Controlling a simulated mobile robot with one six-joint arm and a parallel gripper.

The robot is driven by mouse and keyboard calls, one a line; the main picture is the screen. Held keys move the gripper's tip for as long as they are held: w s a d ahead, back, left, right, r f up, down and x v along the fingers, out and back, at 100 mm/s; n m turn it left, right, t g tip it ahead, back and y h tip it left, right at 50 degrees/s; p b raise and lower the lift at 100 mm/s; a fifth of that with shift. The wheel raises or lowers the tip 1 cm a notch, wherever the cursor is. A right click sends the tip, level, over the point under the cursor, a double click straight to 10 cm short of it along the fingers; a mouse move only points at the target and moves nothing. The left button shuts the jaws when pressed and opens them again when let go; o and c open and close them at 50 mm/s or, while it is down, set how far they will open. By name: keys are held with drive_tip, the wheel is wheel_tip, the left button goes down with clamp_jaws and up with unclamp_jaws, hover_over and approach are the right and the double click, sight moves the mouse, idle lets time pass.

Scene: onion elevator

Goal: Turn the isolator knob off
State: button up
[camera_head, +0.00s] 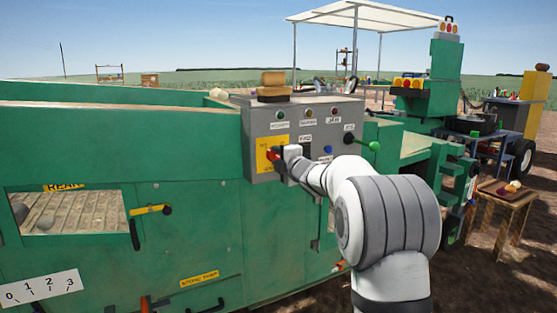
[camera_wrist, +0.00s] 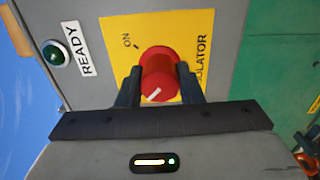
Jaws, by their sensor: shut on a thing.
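The isolator knob (camera_wrist: 158,75) is red with a white pointer line and sits on a yellow plate (camera_wrist: 195,28) lettered "ON" and "ISOLATOR". In the wrist view the white line slants between lower left and upper right, and the black "ON" mark is above and left of the knob. My gripper (camera_wrist: 158,88) is shut on the knob, with one dark finger on each side. In the head view the yellow plate (camera_head: 264,150) is on the grey control box, and my gripper (camera_head: 283,158) hides part of the knob there.
The grey control box (camera_head: 258,115) carries coloured lights, a green-ended lever (camera_head: 374,146) and labels. A green READY light (camera_wrist: 55,52) is beside the plate. The green machine body (camera_head: 120,140) fills the left. A small wooden table (camera_head: 508,192) stands at the right.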

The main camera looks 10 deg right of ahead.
drive_tip(key=shift+f, duration=0.1)
drive_tip(key=o, duration=1)
drive_tip(key=shift+c, duration=0.2)
drive_tip(key=p+v, duration=0.1)
drive_tip(key=v, duration=0.6)
drive_tip(key=shift+s, duration=0.35)
drive_tip(key=shift+d, duration=0.1)
drive_tip(key=s+d+r+m+g+h+p, duration=0.3)
drive_tip(key=s+r+m+g+h+p, duration=0.3)
drive_tip(key=s+r+m+p, duration=0.85)
drive_tip(key=s+a+m+g+p, duration=0.2)
drive_tip(key=s+p, duration=0.7)
drive_tip(key=s, duration=0.5)
drive_tip(key=s+a+m+g+p, duration=0.3)
drive_tip(key=s+m+g+p, duration=0.2)
drive_tip(key=s+p, duration=0.5)
drive_tip(key=s+g, duration=0.1)
drive_tip(key=s, duration=0.3)
drive_tip(key=shift+g, duration=0.3)
